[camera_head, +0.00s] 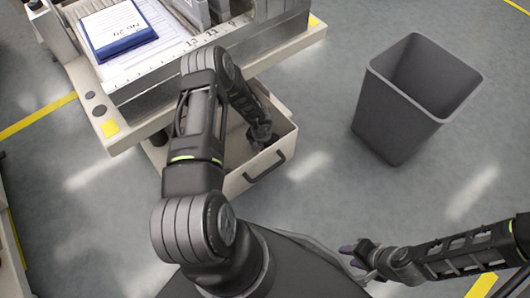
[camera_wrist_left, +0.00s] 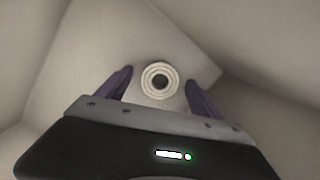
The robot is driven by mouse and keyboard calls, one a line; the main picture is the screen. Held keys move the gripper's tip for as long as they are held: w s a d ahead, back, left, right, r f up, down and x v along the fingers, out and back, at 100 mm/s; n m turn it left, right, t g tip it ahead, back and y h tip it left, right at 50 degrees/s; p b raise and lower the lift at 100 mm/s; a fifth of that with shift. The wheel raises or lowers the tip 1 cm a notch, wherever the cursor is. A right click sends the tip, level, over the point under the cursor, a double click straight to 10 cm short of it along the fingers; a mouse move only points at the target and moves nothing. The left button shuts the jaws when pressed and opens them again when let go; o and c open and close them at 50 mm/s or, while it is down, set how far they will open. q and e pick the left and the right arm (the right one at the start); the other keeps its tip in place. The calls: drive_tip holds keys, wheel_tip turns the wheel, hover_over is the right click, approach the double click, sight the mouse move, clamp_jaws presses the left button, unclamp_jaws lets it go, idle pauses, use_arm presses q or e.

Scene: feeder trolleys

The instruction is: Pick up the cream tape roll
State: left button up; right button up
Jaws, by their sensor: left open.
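The cream tape roll (camera_wrist_left: 160,81) lies flat on the light bottom of an open drawer, its round hole facing up, in the left wrist view. My left gripper (camera_wrist_left: 160,88) is open above it, with one dark purple finger on each side of the roll. The roll appears between the fingers, and I see no contact. In the head view my left arm reaches down into the drawer (camera_head: 262,178), with its gripper (camera_head: 260,140) low inside. The roll is hidden there. My right gripper (camera_head: 353,256) is at the lower right, empty, its fingertips apart.
The drawer's pale walls stand close around my left gripper. A grey bin (camera_head: 400,115) stands on the floor at right. Floor between drawer and bin is clear.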

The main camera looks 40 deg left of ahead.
use_arm(q)
drive_tip(key=shift+c, duration=0.3)
drive_tip(key=c, duration=1.4)
